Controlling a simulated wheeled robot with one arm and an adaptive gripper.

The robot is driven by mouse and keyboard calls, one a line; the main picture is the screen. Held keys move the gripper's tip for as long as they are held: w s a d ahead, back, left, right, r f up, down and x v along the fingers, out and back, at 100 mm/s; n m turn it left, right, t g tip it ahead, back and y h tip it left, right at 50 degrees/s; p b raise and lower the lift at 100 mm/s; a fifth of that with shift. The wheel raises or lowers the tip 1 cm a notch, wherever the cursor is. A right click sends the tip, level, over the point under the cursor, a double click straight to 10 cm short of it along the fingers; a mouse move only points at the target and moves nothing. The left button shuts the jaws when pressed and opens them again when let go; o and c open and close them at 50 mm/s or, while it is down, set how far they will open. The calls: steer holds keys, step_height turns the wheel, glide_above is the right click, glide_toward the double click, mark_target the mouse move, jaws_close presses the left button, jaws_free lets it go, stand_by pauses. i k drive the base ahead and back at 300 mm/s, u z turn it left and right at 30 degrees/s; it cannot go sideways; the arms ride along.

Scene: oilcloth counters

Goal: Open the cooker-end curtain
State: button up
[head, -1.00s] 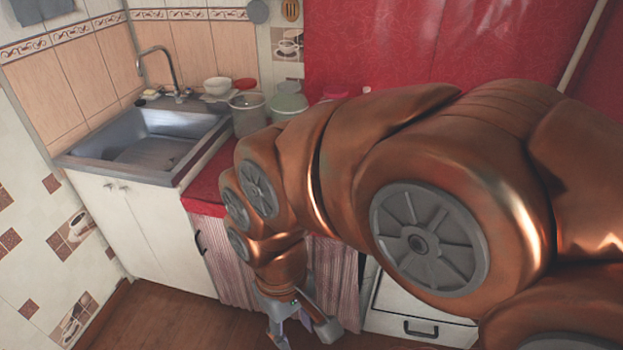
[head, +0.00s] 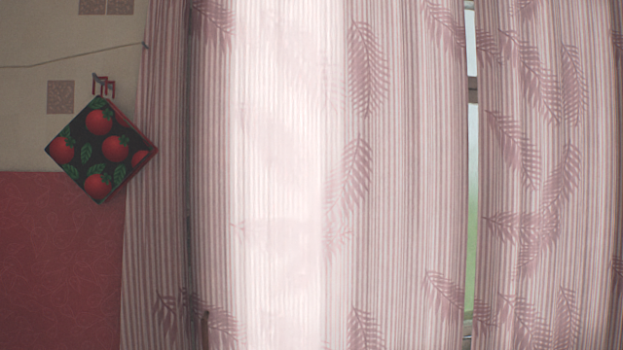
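A pale pink striped curtain with darker leaf prints (head: 365,170) fills the middle of the head view and hangs in front of a window. Its central left part is bright with light from behind. A second panel of the same cloth (head: 535,150) hangs at the right. A narrow upright gap (head: 472,190) between the two shows a window frame and green outside. The cooker is not in this view, so I cannot tell which panel is at the cooker end. A small dark upright thing (head: 205,330) shows at the curtain's lower left. My gripper is not in view.
A dark pot holder with red tomatoes (head: 100,150) hangs from a red hook (head: 104,86) on the left wall. Red oilcloth (head: 60,260) covers the wall below it. A thin cord (head: 75,62) runs along the wall to the curtain's edge.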

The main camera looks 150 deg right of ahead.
mark_target(329, 141)
steer(key=z, duration=5.2)
steer(key=k, duration=0.5)
steer(key=u, duration=1.4)
steer(key=i, duration=0.75)
steer(key=z, duration=0.6)
